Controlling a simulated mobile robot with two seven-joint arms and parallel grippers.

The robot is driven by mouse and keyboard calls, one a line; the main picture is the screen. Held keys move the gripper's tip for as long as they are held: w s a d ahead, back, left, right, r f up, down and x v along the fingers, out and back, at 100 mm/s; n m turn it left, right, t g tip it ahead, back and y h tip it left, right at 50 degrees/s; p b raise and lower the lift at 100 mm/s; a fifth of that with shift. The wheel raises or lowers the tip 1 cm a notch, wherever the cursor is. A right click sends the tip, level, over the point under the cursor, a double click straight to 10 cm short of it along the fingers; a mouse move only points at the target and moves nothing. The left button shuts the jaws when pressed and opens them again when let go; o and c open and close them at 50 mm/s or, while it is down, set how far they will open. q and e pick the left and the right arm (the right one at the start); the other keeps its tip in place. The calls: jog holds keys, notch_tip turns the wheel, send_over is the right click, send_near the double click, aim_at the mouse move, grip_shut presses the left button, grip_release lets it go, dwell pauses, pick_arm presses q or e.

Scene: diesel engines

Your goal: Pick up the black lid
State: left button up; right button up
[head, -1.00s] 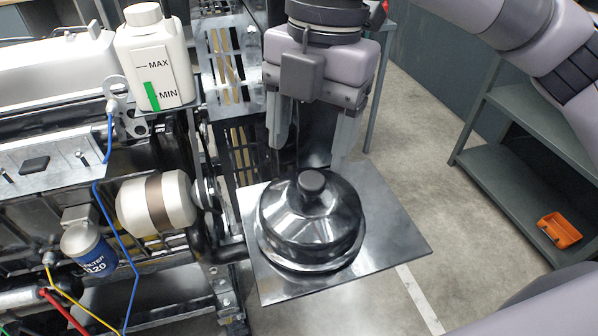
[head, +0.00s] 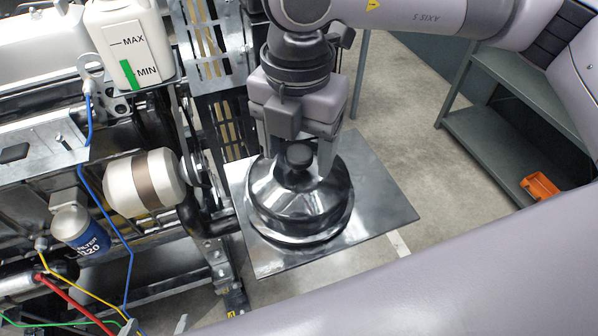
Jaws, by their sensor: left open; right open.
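The black lid (head: 298,205) is a glossy dome with a wide rim and a round knob (head: 299,155) on top. It rests upright on a flat dark metal plate (head: 385,205) beside the engine. My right gripper (head: 297,162) points down over the lid with its jaws open. One finger is to the left of the knob and one to the right, both low near the dome's top. I cannot tell whether either finger touches the lid. My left gripper is not in view.
The engine with a white MAX/MIN bottle (head: 128,45), hoses and a blue filter (head: 80,230) fills the left. A grey shelf (head: 505,140) with an orange bin (head: 540,186) stands at right. Bare floor (head: 410,115) lies between plate and shelf. My arm crosses the lower right.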

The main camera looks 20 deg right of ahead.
grip_shut()
jog(key=shift+r, duration=0.1)
